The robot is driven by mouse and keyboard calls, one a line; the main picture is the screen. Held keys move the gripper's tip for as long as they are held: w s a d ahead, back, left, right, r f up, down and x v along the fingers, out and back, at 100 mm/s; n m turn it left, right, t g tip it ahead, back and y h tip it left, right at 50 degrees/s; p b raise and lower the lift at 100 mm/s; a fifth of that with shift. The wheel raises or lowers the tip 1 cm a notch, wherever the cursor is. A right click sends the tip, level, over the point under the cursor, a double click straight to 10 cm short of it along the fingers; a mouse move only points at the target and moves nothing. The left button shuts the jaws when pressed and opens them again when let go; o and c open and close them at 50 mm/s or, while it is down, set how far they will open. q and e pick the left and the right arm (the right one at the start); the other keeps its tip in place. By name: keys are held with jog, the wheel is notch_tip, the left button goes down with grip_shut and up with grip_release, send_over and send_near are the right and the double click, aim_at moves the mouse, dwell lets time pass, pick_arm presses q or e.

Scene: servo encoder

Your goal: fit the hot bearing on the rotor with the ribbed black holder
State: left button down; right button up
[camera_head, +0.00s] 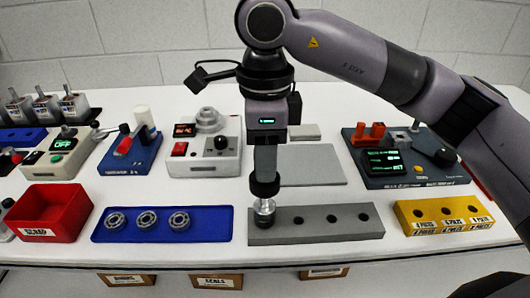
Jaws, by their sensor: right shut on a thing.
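My right gripper (265,172) points straight down over the left end of the grey block (284,236). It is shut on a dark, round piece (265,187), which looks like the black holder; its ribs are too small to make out. A silvery cylindrical piece (264,208) shows directly below it, at the block's left end. I cannot tell whether the two touch, or whether this is the rotor with a bearing. Three ring-shaped bearings (147,220) lie in a row on the blue tray (212,236). My left gripper is not in view.
Behind stands a white heater-like unit (230,165) with a red display and a stacked grey part on top. A red bin (45,213) is at left, a yellow holed block (405,214) at right. A dark instrument (385,183) stands back right. A grey plate (325,168) lies behind the block.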

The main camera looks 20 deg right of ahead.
jog(key=shift+f, duration=0.15)
jog(key=shift+f+b, duration=0.9)
jog(key=shift+f, duration=0.1)
jog(key=shift+f+b, duration=0.9)
jog(key=shift+f, duration=0.05)
jog(key=shift+r, duration=0.1)
jog(key=shift+r+p, duration=0.45)
jog(key=shift+r, duration=0.25)
dwell(3.8)
jog(key=shift+r+p, duration=2)
jog(key=shift+r, duration=1.15)
